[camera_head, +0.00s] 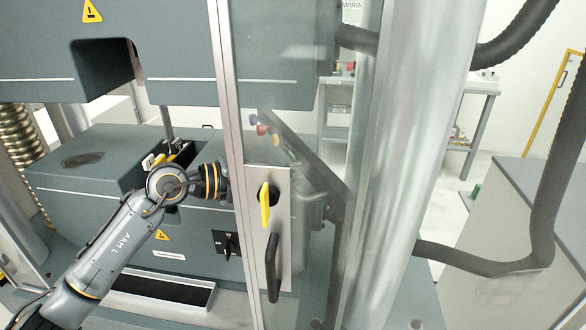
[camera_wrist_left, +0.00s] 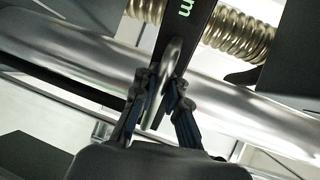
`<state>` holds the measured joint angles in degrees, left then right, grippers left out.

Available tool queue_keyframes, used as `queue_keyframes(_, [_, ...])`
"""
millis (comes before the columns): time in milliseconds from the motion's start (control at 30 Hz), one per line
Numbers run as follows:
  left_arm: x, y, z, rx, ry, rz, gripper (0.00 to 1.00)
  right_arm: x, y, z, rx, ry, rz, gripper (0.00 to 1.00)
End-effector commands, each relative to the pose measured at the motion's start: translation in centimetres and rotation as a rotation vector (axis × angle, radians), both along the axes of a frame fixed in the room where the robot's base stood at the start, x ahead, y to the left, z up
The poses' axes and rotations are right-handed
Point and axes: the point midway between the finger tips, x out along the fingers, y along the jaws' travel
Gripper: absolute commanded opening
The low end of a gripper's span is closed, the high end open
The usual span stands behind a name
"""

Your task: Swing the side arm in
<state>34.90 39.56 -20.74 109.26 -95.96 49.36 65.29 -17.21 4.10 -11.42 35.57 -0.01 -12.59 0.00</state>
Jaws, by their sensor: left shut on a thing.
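My left gripper (camera_wrist_left: 164,98) is shut on a bright metal handle (camera_wrist_left: 171,62) in the left wrist view. The handle lies against a dark bar (camera_wrist_left: 188,30) with a green letter on it, which looks like the side arm. In the head view my left gripper (camera_head: 222,182) is at the door's metal frame, and its fingertips are hidden there. I cannot make out the handle or the dark bar in the head view. My right gripper does not show.
A clear door with a metal frame (camera_head: 229,100) stands upright beside my left gripper. Its plate carries a yellow lever (camera_head: 264,204) and a black handle (camera_head: 272,268). A thick metal column (camera_head: 405,150) stands to the right. A grey machine block (camera_head: 85,195) lies behind my arm.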

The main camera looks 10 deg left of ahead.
Motion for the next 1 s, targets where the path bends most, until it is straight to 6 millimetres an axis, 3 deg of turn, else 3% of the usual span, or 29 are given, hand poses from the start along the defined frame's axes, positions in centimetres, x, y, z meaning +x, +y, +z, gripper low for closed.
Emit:
queue_keyframes(400, [0.1, 0.3, 0.3, -0.001, -0.007, 0.015, 0.00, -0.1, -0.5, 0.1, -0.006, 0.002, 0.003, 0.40])
queue_keyframes(433, [0.1, 0.3, 0.3, -0.001, -0.007, 0.015, 0.13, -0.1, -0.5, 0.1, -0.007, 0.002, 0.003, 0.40])
queue_keyframes(533, [0.1, 0.3, 0.2, -0.001, -0.007, 0.015, 0.34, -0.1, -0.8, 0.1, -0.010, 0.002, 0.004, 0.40])
queue_keyframes(833, [0.0, 0.2, 0.1, 0.000, -0.003, 0.012, 0.35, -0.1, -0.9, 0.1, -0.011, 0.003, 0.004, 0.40])
queue_keyframes(1000, [-0.8, 1.4, 0.3, 0.002, -0.001, 0.014, 0.35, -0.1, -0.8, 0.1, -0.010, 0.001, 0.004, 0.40])
